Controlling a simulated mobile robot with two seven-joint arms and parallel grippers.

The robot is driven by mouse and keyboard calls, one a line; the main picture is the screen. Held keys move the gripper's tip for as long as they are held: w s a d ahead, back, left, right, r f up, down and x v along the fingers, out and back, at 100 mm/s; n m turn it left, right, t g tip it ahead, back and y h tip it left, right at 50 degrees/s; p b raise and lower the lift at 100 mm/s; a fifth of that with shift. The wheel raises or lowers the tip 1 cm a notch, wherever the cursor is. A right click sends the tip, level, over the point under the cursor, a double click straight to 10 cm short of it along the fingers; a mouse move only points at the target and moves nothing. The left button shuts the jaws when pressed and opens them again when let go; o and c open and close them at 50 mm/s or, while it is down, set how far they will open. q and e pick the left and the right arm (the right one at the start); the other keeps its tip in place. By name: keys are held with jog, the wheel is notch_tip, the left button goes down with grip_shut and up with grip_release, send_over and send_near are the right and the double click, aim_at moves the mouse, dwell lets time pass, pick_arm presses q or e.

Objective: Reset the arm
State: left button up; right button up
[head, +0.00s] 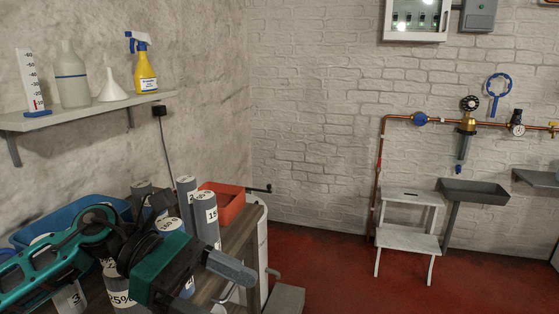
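My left arm (60,262), teal and black, comes in from the left over the workbench. Its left gripper (238,270) points right, past several grey cylinders and near the bench's right edge. The fingers show as one grey shape seen from the side, so I cannot tell whether they are open or shut. No held object shows at the fingertips. The arm hides part of the bench top and some cylinders. My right arm and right gripper are not in the head view.
Grey labelled cylinders (206,217), a blue bin (75,216) and an orange bin (222,202) crowd the workbench (240,240). A shelf (85,112) holds bottles above. A white step stool (407,240) stands by the far wall near a grey trough (474,191). Red floor (335,275) is clear mid-right.

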pick_arm(q)
jog(key=w+d+n+t+h, duration=0.3)
jog(key=n+t+h, duration=0.55)
jog(key=n, duration=0.85)
jog(key=w+a+f+n+t+y, duration=0.25)
jog(key=f+n+t+y, duration=0.3)
jog(key=n, duration=0.45)
jog(key=w+a+f+n+t+y, duration=0.1)
jog(key=a+f+n+t+y, duration=0.25)
jog(key=n+t, duration=0.5)
jog(key=s+a+f+n+g+y, duration=0.3)
jog(key=s+f+n, duration=0.4)
jog(key=f, duration=0.5)
jog(key=s+a+f+n+g+y, duration=0.4)
jog(key=f+n+y, duration=0.4)
jog(key=f+n, duration=0.3)
jog(key=s+f+g, duration=0.1)
jog(key=s, duration=0.1)
jog(key=shift+s+a, duration=0.15)
jog(key=shift+s, duration=0.2)
